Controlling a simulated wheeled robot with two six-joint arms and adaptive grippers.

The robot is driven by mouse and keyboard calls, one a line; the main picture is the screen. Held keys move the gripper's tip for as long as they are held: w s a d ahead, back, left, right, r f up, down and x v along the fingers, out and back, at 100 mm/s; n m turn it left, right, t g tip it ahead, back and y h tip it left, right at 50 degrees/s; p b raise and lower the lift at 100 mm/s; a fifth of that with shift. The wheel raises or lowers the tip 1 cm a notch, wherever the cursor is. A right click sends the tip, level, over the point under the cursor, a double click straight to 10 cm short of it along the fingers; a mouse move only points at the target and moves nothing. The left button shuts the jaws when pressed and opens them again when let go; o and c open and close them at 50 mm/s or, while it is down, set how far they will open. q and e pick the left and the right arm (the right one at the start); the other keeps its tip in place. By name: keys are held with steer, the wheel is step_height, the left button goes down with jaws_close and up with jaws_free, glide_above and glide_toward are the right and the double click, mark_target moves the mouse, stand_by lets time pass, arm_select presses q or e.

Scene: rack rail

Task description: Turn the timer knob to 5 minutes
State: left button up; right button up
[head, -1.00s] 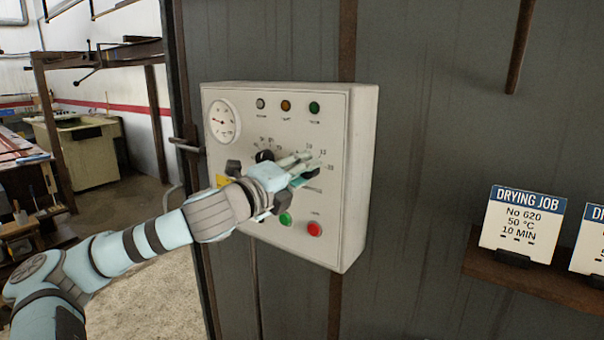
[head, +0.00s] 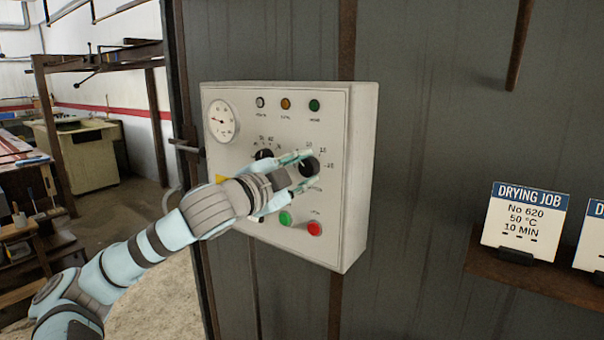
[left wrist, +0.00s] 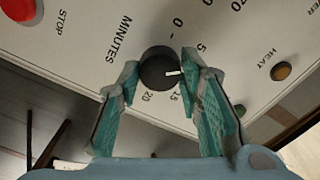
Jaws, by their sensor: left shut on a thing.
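The timer knob (head: 308,167) is a black round dial at the right of the white control box (head: 362,180). In the left wrist view the knob (left wrist: 158,68) has a white pointer, with the word MINUTES and the numbers 0, 5, 15 and 20 around it. The pointer faces the right-hand finger, between the 5 and the 15; the mark there is hidden by that finger. My left gripper (head: 298,172) reaches in from the left, its two teal fingers on either side of the knob, shut on it. It also shows in the left wrist view (left wrist: 163,82). My right gripper is out of view.
The box also carries a round gauge (head: 222,120), another black knob (head: 264,155), lamps, a green button (head: 285,219) and a red button (head: 314,228). A DRYING JOB card (head: 523,222) on a brown shelf (head: 540,278) reads No 620, 50 °C, 10 MIN.

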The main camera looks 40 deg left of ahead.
mark_target(312, 117)
arm_select(q)
steer(key=shift+n, duration=1.3)
steer(key=o, duration=1.2)
steer(key=shift+c, duration=0.2)
step_height(312, 117, up, 10)
